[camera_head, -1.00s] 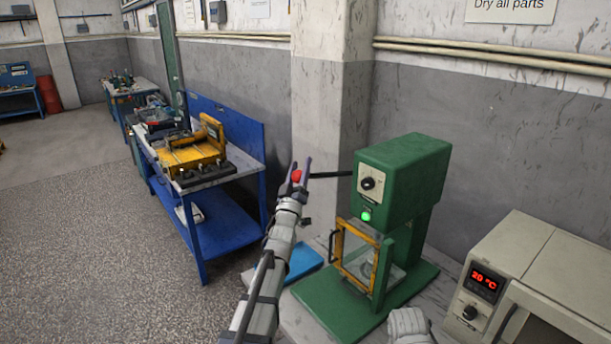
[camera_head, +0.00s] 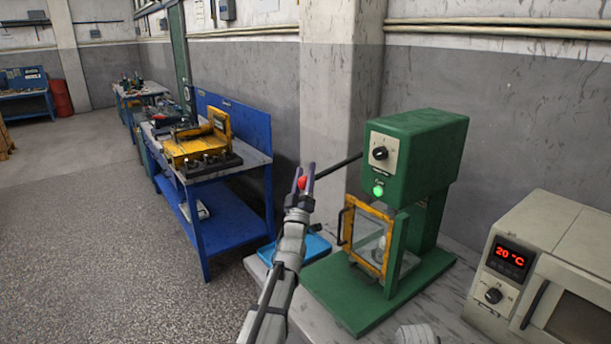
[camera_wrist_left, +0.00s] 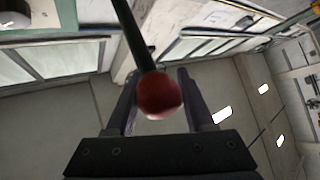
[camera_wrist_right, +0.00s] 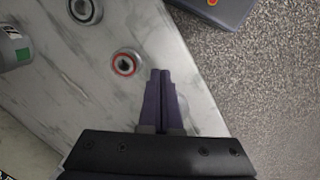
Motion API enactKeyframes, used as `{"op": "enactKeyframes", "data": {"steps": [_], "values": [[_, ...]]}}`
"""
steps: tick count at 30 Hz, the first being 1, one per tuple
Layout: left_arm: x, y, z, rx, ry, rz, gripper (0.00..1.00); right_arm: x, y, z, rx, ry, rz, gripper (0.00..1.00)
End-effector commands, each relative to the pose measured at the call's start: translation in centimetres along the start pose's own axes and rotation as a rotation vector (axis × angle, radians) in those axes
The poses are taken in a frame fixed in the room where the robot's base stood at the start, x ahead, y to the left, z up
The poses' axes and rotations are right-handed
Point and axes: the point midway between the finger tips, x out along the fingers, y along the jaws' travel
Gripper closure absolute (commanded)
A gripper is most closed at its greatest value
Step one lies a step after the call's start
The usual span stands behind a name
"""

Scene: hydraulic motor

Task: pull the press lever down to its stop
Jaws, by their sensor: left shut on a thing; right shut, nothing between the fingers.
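The green press (camera_head: 415,155) stands on the bench with a dial and a lit green lamp on its front. Its dark lever (camera_head: 338,166) sticks out to the left and slopes down toward its red knob (camera_head: 301,183). My left gripper (camera_head: 304,179) is shut on the red knob, with a finger on each side. The knob (camera_wrist_left: 160,96) also shows between the fingers in the left wrist view. My right gripper (camera_wrist_right: 160,90) is shut and empty above the marble-look bench top in the right wrist view.
The press has a yellow-framed guard door (camera_head: 369,238) with a dark handle. A beige oven (camera_head: 545,270) reading 20 °C stands to the right. A blue tray (camera_head: 307,246) lies left of the press. A red-ringed part (camera_wrist_right: 125,64) lies near my right fingertips.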

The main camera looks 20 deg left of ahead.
Motion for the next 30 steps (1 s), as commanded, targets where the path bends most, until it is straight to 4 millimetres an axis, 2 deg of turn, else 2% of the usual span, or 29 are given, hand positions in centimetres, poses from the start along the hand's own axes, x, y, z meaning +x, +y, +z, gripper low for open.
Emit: {"op": "enactKeyframes", "data": {"steps": [14, 15, 22, 30], "values": [[-0.38, -0.36, -0.10, 0.002, 0.002, -0.005, 1.00, 0.32, -0.03, -0.02, 0.000, 0.000, 0.000, 1.00], [-0.38, -0.37, -0.11, 0.002, 0.002, -0.005, 0.45, 0.32, -0.03, -0.02, 0.000, 0.000, 0.000, 1.00], [-0.31, -0.32, -0.04, 0.001, 0.002, -0.004, 0.19, 0.31, -0.03, -0.02, 0.000, 0.000, 0.000, 1.00], [-0.27, -0.26, 0.06, 0.001, 0.001, -0.002, 0.18, 0.32, -0.03, -0.02, 0.000, 0.000, 0.000, 1.00]]}}
